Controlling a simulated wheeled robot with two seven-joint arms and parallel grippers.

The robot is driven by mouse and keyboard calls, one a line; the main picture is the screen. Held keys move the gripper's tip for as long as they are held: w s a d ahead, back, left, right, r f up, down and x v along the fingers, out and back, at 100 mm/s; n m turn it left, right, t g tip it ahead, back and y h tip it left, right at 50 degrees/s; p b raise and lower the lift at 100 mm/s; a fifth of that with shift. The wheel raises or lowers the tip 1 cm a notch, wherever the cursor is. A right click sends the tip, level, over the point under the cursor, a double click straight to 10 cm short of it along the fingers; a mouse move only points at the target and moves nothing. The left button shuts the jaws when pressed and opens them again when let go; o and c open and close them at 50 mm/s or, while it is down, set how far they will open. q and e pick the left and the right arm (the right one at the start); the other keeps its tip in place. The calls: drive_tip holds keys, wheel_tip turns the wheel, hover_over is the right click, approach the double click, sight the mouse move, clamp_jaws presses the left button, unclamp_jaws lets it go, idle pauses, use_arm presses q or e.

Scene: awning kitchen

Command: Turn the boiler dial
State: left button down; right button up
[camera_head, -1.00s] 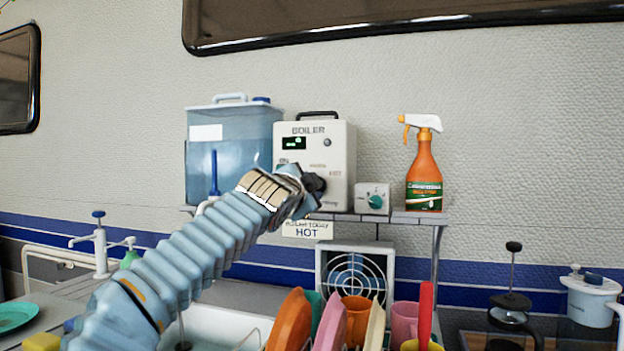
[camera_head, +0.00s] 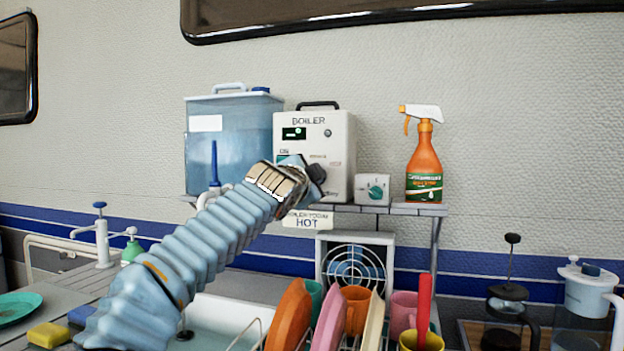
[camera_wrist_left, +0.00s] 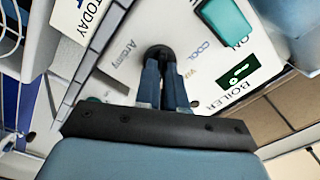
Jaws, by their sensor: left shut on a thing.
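The boiler (camera_head: 338,140) is a white box with a black top handle and a small green-lit display, standing on the shelf against the wall. Its label and display also show in the left wrist view (camera_wrist_left: 239,70). The black boiler dial (camera_wrist_left: 160,51) is on its front, with "COOL" and "WARM"-like lettering around it, partly unreadable. My left gripper (camera_wrist_left: 166,75) is shut on the dial, its two fingers close together at it. In the head view my left arm's wrist covers the boiler's lower front and most of the grip. My right gripper is not in view.
A blue water tank (camera_head: 232,145) stands left of the boiler. A small white box with a green knob (camera_head: 376,191) and an orange spray bottle (camera_head: 424,165) stand to the right. Below are a fan (camera_head: 383,242) and a rack with plates (camera_head: 290,318) and cups.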

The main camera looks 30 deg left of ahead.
use_arm(q)
drive_tip(key=shift+f, duration=0.1)
drive_tip(key=n+b, duration=0.6)
drive_tip(key=n, duration=1.7)
drive_tip(key=shift+n+b, duration=0.35)
drive_tip(key=shift+n, duration=0.05)
idle(0.5)
drive_tip(key=c, duration=1.2)
unclamp_jaws()
drive_tip(key=shift+a, duration=0.1)
